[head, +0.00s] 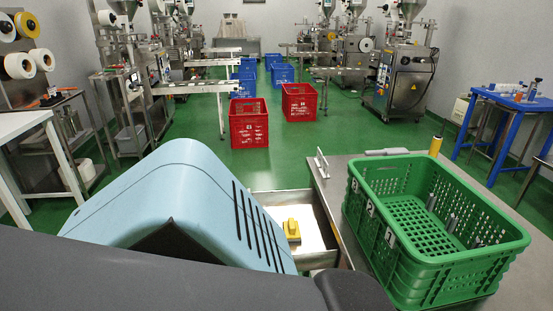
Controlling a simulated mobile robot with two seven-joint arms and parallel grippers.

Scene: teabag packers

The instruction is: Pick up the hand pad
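A yellow pad-like object with a raised grip (291,230), which looks like the hand pad, lies in a shallow metal basin or drawer (316,256) just left of the grey table. Its near side and grip show clearly; nothing touches it from above. A large light-blue and dark part of my own body fills the lower left and covers part of the basin's left side. Neither my left nor my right gripper can be seen, so nothing shows of what they hold.
A green crate (373,236) holding several grey cylindrical items stands on the grey table (334,182), right of the basin. A grey-handled tool (386,152) and a yellow cylinder (435,146) lie behind it. Red crates (249,127) stand on the open green floor beyond.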

